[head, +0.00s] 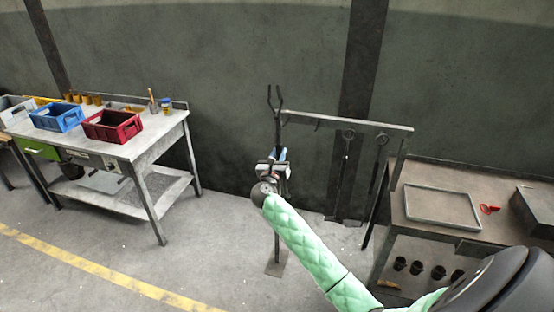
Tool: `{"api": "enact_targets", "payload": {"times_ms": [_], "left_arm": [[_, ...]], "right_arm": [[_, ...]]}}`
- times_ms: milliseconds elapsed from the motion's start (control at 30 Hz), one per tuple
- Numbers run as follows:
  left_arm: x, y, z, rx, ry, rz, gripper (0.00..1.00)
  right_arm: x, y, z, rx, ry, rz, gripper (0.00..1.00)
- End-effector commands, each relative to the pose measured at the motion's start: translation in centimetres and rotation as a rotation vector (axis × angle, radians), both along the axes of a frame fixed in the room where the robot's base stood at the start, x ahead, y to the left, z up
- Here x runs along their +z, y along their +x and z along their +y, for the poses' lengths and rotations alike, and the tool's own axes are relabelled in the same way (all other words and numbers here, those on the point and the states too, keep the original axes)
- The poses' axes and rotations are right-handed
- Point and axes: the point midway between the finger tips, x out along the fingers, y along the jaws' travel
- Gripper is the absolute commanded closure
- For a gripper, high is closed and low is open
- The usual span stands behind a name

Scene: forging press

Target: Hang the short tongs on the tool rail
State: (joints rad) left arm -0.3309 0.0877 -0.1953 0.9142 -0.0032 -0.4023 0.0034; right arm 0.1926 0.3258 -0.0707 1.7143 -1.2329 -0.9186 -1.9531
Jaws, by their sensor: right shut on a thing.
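The dark short tongs (277,112) stand nearly upright in the middle of the head view, their two thin ends spread apart at the top. My right gripper (277,160) is shut on them lower down, and it hides their lower part. The grey tool rail (350,122) runs to the right behind the wall-side floor area. The tongs overlap the rail's left end in the picture; I cannot tell whether they touch it. Long dark tools (343,172) hang from the rail farther right. My left gripper is not in view.
A workbench (150,138) at left carries a red bin (112,126), a blue bin (57,117) and small items. At right, a table (425,176) holds a shallow tray (441,207) and a red object (489,209).

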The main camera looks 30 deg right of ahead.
Motion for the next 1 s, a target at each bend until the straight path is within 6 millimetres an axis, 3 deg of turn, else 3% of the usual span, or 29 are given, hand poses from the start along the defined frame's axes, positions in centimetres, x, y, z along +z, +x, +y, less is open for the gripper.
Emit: {"api": "enact_targets", "payload": {"times_ms": [300, 967, 1000], "left_arm": [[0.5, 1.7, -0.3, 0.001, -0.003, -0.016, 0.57], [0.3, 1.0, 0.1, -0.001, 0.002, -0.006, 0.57], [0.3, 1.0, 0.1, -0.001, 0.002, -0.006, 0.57]], "right_arm": [[0.2, 1.3, -1.5, 0.0, -0.001, -0.001, 1.0], [0.1, 2.1, -2.4, 0.0, -0.001, -0.002, 1.0], [0.1, 2.1, -2.4, 0.0, -0.001, -0.002, 0.75]]}}
